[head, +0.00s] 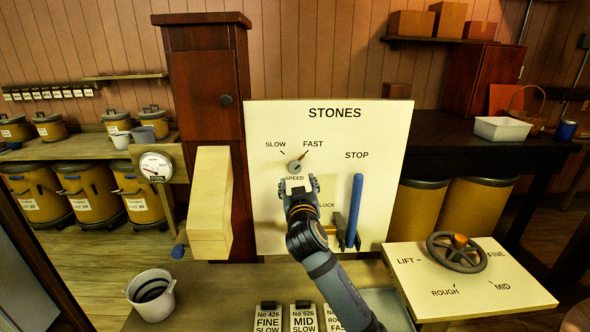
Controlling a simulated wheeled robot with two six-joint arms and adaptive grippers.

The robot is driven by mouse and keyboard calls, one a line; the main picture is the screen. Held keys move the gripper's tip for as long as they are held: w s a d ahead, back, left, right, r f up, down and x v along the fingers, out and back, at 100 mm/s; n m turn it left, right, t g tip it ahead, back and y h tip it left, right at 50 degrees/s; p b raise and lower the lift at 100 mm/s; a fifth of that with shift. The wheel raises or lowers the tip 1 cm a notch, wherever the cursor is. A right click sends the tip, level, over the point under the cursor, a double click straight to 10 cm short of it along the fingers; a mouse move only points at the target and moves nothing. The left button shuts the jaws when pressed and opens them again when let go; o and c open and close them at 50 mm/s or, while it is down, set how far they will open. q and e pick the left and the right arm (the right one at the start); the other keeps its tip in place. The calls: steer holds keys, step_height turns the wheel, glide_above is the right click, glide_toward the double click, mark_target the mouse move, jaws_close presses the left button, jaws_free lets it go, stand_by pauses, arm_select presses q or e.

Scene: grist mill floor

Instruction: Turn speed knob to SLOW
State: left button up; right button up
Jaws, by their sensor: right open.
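The speed knob (294,167) is a small grey round knob on the cream STONES panel (384,124). Its brown pointer leans up and right, toward the FAST mark. The SLOW label (275,144) is up and left of the knob. My right gripper (299,182) is in front of the panel, just below the knob in the picture, with its fingers apart and nothing between them. It partly covers the SPEED label and the area under it. I cannot tell how far it stands from the panel. My left gripper is not in view.
A blue STOP lever (354,211) stands upright right of my gripper, near a lock bracket. A wooden chute (210,205) is left of the panel. A handwheel (457,251) sits on a plate at lower right. Label cards (303,318) stand below the panel.

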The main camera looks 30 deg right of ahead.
mark_target(295, 168)
steer(key=p+x, duration=0.2)
steer(key=x, duration=0.8)
steer(key=shift+w+f, duration=0.1)
steer(key=shift+w, duration=0.15)
steer(key=c, duration=1.2)
